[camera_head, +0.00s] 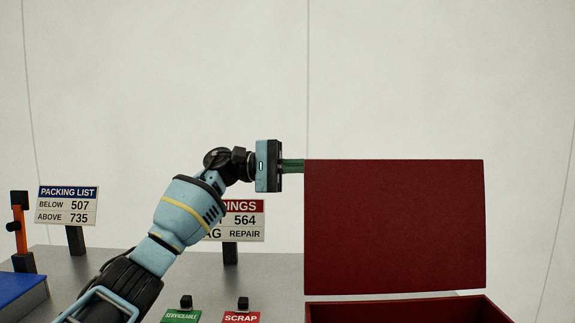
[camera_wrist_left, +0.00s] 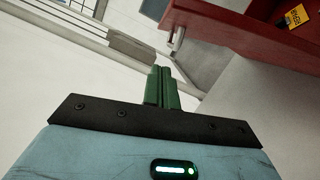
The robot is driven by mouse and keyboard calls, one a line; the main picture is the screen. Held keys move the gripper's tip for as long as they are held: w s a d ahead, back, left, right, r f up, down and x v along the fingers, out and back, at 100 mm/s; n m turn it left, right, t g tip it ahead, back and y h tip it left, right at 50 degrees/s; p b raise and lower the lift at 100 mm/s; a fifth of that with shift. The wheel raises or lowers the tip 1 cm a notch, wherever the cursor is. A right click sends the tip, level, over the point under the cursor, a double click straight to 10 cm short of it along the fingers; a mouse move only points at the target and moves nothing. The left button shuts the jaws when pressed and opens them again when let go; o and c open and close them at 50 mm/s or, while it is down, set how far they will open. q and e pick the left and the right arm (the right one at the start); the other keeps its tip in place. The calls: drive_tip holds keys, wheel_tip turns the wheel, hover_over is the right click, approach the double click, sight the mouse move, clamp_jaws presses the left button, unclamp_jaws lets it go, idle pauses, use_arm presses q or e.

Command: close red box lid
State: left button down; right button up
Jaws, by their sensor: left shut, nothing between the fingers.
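The red box lid (camera_head: 395,225) stands raised and nearly upright above the red box (camera_head: 400,309), whose rim shows at the bottom of the head view. My left gripper (camera_head: 293,165) is at the lid's upper left edge, with its green fingers pointing right. The fingers are shut with nothing between them. The fingertips meet the lid's edge in the picture, but I cannot tell whether they touch it or reach behind it. In the left wrist view, the shut fingers (camera_wrist_left: 162,88) show in the middle, and a red surface with a yellow tag is at upper right. My right gripper is not in view.
On the grey table (camera_head: 270,275) stand a packing list sign (camera_head: 67,205) and a second sign (camera_head: 240,228) partly hidden by my left arm. Green serviceable (camera_head: 181,316) and red scrap (camera_head: 241,317) labels are at the front. A blue box (camera_head: 20,290) is at far left.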

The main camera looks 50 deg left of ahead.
sight(325, 164)
use_arm(q)
drive_tip(key=shift+s+d+r, duration=0.1)
drive_tip(key=shift+d+r, duration=0.1)
drive_tip(key=shift+d, duration=0.75)
drive_tip(key=shift+d+r, duration=0.15)
drive_tip(key=shift+d, duration=0.75)
drive_tip(key=shift+s+d+r, duration=0.1)
drive_tip(key=shift+d+r, duration=0.1)
drive_tip(key=shift+d, duration=0.9)
drive_tip(key=shift+s+r, duration=0.1)
